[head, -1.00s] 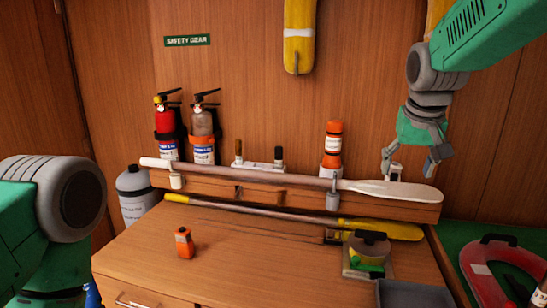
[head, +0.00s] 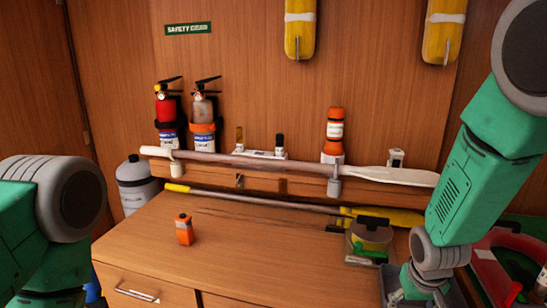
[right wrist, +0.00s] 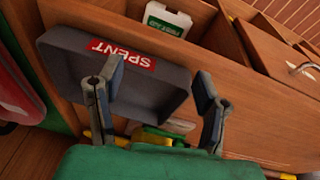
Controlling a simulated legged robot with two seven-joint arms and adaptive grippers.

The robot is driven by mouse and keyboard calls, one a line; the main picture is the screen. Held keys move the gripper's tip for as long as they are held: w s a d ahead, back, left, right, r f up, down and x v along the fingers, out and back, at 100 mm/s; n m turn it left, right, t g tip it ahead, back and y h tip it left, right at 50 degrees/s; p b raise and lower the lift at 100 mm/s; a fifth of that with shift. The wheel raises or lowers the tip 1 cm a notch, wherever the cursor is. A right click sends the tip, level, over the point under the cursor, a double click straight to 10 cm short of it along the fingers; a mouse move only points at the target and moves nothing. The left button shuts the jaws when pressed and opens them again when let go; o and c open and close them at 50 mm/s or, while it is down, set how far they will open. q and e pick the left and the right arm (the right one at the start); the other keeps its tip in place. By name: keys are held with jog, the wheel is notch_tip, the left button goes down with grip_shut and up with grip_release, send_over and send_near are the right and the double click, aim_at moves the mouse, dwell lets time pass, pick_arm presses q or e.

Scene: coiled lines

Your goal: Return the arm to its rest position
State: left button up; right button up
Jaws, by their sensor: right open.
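My right arm (head: 465,185) reaches down from the upper right of the head view, its wrist low at the right edge of the desk. My right gripper (right wrist: 158,78) shows in the right wrist view with its two fingers wide apart and nothing between them. A dark grey tray labelled SPENT (right wrist: 62,62) lies beyond the fingers. My left arm (head: 60,205) is at the left edge of the head view, and its gripper is out of view.
A paddle (head: 390,176) lies along the shelf before two extinguishers (head: 166,115) and an orange canister (head: 334,130). A first aid box (right wrist: 168,22) sits in an open compartment. The desk's middle is clear.

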jog(key=s+f+n+g+b, duration=0.1)
jog(key=s+f+b, duration=0.1)
jog(key=s+f, duration=0.8)
jog(key=s+a+f+n+g+y+b, duration=0.1)
jog(key=s+f+b, duration=0.2)
jog(key=s+f, duration=0.8)
jog(key=s, duration=0.8)
jog(key=shift+s+f, duration=0.2)
jog(key=shift+f, duration=0.05)
jog(key=shift+a, duration=0.1)
